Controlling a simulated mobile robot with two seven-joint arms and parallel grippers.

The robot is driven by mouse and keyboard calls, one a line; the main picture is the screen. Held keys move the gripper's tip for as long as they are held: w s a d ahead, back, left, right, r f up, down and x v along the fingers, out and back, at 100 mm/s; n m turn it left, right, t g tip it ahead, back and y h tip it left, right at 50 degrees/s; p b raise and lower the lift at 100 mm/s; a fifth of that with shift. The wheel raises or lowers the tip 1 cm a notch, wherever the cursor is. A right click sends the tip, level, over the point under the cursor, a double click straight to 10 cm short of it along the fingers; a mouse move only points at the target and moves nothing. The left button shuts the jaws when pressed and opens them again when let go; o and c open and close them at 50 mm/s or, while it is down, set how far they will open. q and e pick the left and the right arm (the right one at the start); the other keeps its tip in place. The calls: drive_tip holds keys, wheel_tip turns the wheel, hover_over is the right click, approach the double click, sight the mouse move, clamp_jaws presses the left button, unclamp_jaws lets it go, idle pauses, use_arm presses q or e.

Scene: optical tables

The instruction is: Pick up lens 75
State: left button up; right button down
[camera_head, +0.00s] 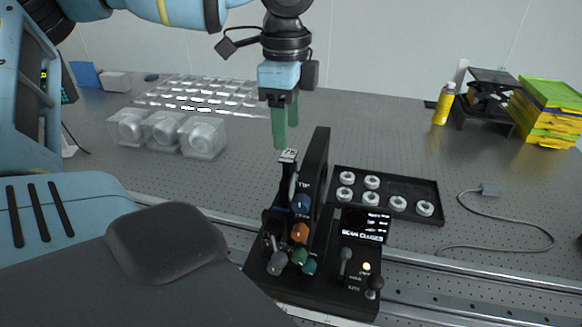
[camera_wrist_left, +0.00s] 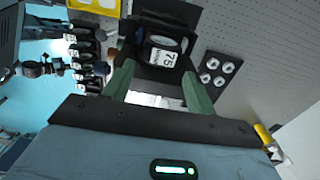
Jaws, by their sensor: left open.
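Lens 75 carries a white label reading "75" (camera_head: 288,155) and sits upright in a slot at the back of a black device (camera_head: 322,262). In the left wrist view the lens label (camera_wrist_left: 162,57) shows between and beyond the two green fingers. My left gripper (camera_head: 285,124) points down just above the label, open and empty, apart from the lens. It also shows in the left wrist view (camera_wrist_left: 157,92), its fingers spread either side of the label's line. My right gripper is not in view.
A black tray (camera_head: 436,207) with several white ring-shaped parts lies right of the device. Clear containers (camera_head: 165,131) stand at left. A yellow bottle (camera_head: 443,104), yellow-green stack (camera_head: 546,112) and grey cable (camera_head: 520,222) are at right. The table (camera_head: 390,128) behind the tray is clear.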

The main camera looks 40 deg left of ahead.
sight(289, 155)
use_arm(q)
drive_tip(key=shift+w+a+r, duration=0.1)
drive_tip(key=shift+w+r, duration=0.05)
drive_tip(key=shift+w, duration=0.1)
drive_tip(key=shift+s, duration=0.1)
drive_tip(key=shift+s+f, duration=0.1)
drive_tip(key=shift+f, duration=0.1)
drive_tip(key=shift+w+f+p, duration=0.2)
drive_tip(key=shift+f+p, duration=0.1)
drive_tip(key=shift+f, duration=3.35)
drive_tip(key=shift+c, duration=0.5)
clamp_jaws()
